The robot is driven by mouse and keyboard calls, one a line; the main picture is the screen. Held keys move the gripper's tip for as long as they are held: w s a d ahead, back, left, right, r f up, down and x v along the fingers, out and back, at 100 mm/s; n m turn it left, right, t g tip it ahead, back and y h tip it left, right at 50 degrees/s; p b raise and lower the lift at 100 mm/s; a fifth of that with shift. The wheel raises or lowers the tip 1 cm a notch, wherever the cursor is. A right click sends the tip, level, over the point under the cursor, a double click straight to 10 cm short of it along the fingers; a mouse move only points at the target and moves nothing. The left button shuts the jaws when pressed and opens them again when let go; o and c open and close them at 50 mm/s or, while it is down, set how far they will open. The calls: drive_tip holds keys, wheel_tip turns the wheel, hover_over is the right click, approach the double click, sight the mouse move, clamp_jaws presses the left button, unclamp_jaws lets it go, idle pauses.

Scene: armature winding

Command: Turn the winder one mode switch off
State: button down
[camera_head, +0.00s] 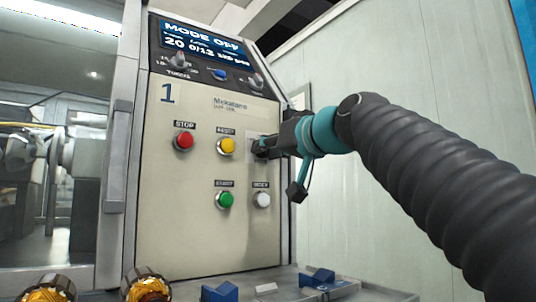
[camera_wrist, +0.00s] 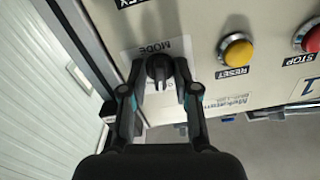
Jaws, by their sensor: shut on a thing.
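In the head view my gripper (camera_head: 258,148) reaches the panel from the right and hides most of the switch.
Near the switch are a yellow reset button (camera_head: 227,146), a red stop button (camera_head: 183,141), a green start button (camera_head: 225,200) and a white button (camera_head: 262,199). Knobs sit under the display. Blue blocks (camera_head: 220,293) and amber-wound parts (camera_head: 148,290) stand below.

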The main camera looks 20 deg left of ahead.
drive_tip(key=shift+n+b, duration=0.3)
drive_tip(key=shift+n, duration=0.8)
drive_tip(key=shift+r, duration=0.1)
drive_tip(key=c, duration=1.2)
unclamp_jaws()
drive_tip(key=v, duration=1.2)
